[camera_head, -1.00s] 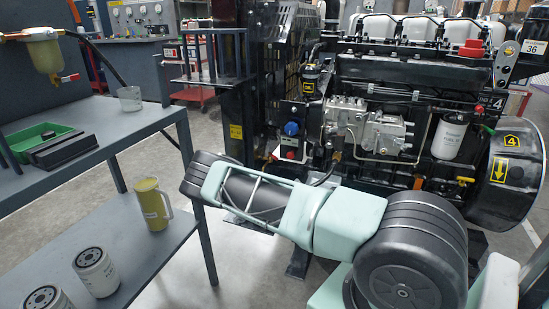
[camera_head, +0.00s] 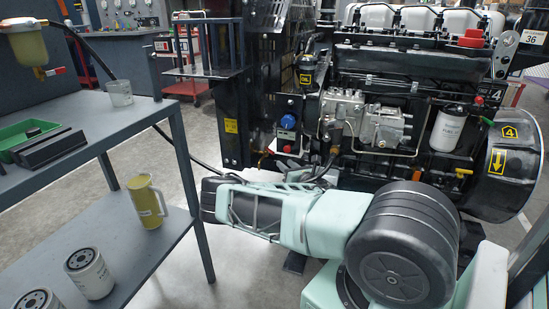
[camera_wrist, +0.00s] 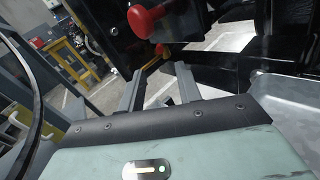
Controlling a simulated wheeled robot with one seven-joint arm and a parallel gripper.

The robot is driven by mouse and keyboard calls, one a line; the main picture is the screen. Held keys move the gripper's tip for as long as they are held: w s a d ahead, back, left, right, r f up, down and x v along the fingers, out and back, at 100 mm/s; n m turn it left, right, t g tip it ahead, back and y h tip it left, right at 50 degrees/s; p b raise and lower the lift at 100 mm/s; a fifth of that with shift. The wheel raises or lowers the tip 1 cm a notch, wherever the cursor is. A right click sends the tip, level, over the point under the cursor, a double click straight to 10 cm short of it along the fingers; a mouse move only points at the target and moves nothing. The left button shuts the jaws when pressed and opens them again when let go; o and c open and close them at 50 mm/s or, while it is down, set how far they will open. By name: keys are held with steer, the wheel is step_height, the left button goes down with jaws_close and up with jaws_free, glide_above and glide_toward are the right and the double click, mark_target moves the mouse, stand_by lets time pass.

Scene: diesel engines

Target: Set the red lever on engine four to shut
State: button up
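Engine four (camera_head: 390,110) stands at the right in the head view, a black engine with yellow "4" plates. In the wrist view a round red knob (camera_wrist: 148,18) stands out from a dark part, just beyond and above my fingertips. I cannot tell for sure whether it is the red lever's end, or how the lever is set. A smaller orange-red piece (camera_wrist: 159,50) shows below it, close past the fingers. My gripper (camera_wrist: 160,70) is open and empty, its two grey fingers apart with floor visible between them.
A grey two-level bench (camera_head: 150,112) stands at the left with a green tray (camera_head: 22,140), a clear cup (camera_head: 119,93), a yellow jug (camera_head: 146,201) and white filters (camera_head: 90,273). A red cap (camera_head: 471,38) sits atop the engine.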

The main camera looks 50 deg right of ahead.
mark_target(269, 151)
steer(key=b+x, duration=0.1)
steer(key=x, duration=0.8)
jaws_close()
